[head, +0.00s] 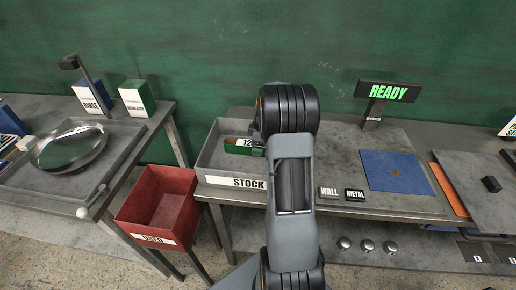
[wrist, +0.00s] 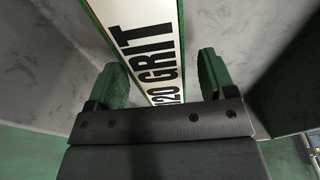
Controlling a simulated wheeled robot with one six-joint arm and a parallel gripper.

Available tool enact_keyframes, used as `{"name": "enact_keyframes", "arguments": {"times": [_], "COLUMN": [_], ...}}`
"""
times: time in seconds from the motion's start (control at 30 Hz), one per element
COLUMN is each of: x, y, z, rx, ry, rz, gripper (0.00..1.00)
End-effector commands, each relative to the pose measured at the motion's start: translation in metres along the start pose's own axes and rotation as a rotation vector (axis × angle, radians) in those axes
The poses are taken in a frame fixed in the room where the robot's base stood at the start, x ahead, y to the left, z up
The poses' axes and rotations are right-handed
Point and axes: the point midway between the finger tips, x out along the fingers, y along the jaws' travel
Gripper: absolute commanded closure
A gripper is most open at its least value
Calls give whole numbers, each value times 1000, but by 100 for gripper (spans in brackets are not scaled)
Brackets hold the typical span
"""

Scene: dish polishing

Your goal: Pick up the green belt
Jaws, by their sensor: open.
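The green belt (head: 240,149) lies in the grey STOCK tray (head: 213,162) in the head view, its white label partly hidden by my arm. In the wrist view the belt's white "120 GRIT" label (wrist: 148,50), with a thin green edge, runs between the fingers of my gripper (wrist: 162,77). My gripper is open, with one green-padded finger on each side of the label and a gap to each. I cannot tell how far down the fingers reach beside the belt. In the head view my arm covers the gripper and the tray's right part.
A sink (head: 112,165) with a round dish (head: 68,147) is further left. WALL (head: 329,192) and METAL (head: 355,195) blocks, a blue sheet (head: 395,171) and a READY sign (head: 388,91) are to the right.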

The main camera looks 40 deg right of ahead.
Motion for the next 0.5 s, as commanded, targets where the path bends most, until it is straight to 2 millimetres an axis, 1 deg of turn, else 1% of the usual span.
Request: {"name": "enact_keyframes", "arguments": {"times": [0.2,0.5], "x": [1,0], "y": [0,0], "z": [0,0], "rx": [0,0], "ry": [0,0], "rz": [0,0], "gripper": [23,52]}}
